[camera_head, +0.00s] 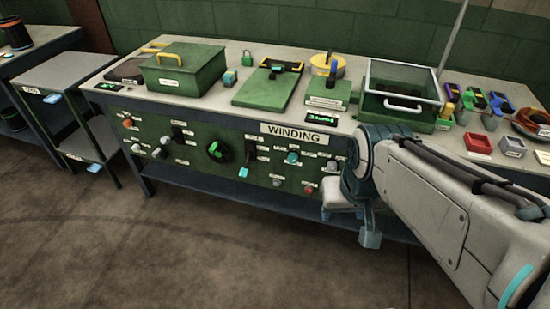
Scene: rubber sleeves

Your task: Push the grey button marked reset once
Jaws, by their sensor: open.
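The green control panel (225,170) under the bench carries a WINDING sign (304,134) and several knobs, levers and buttons with small labels. The labels are too small to read, so I cannot tell which control is the grey reset button. My gripper (348,226) hangs at the lower right end of the panel, pointing down, open, with nothing seen between its fingers. My arm comes in from the right and hides the panel's right end.
A side shelf (68,72) stands at left. The floor (190,245) in front is clear.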

